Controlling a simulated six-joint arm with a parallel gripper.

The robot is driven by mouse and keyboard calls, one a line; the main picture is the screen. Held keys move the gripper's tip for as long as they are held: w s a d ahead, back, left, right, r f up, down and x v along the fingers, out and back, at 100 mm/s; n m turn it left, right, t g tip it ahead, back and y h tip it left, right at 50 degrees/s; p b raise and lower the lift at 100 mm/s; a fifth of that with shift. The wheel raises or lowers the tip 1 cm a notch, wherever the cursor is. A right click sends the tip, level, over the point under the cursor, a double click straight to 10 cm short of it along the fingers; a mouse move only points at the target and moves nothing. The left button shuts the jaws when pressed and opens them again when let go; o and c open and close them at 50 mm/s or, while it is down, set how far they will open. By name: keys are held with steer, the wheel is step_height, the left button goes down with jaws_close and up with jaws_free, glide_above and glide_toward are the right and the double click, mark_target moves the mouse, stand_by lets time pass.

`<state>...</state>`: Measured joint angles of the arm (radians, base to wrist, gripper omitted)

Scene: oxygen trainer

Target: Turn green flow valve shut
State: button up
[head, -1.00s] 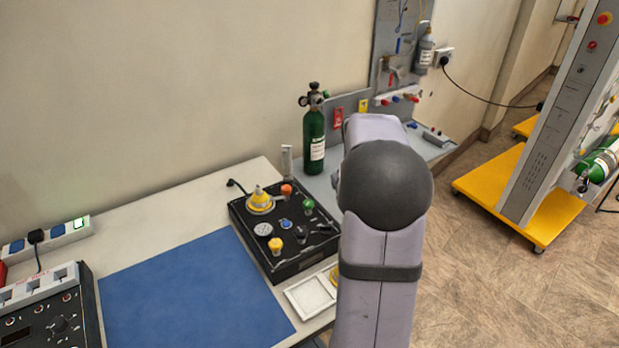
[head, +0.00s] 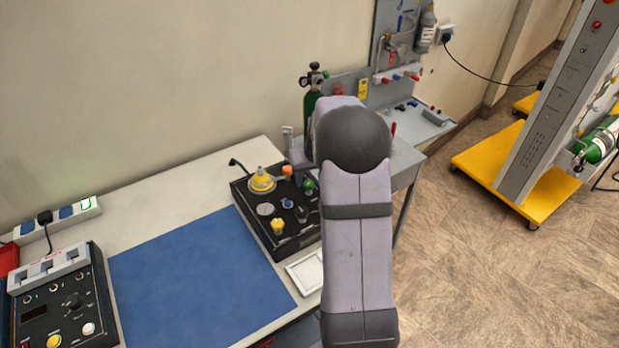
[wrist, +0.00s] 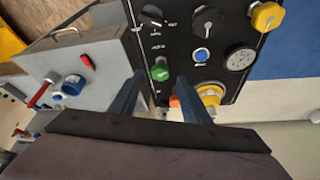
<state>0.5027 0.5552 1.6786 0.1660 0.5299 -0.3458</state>
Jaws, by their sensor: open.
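The green flow valve (head: 309,184) is a small green knob on the black trainer panel (head: 262,226), partly beside my arm's edge in the head view. In the wrist view the green knob (wrist: 160,72) appears between the tips of my gripper (wrist: 160,78). My gripper's two blue fingers are spread, with a gap on both sides of the knob. I cannot tell how far above the knob the fingertips are. In the head view my arm hides the gripper's fingers. The knob's turn angle is too small to read.
An orange knob (wrist: 174,101) and a yellow fitting (wrist: 211,93) lie close to the right finger. Black knobs (wrist: 207,20), a blue button (wrist: 201,54) and a gauge (wrist: 240,58) share the panel. A green cylinder (head: 311,103) stands behind. The blue mat (head: 195,280) is clear.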

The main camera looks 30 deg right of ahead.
mark_target(309, 186)
steer(key=shift+p+x, duration=0.35)
steer(key=shift+x, duration=1)
steer(key=shift+c, duration=0.6)
steer(key=c, duration=0.9)
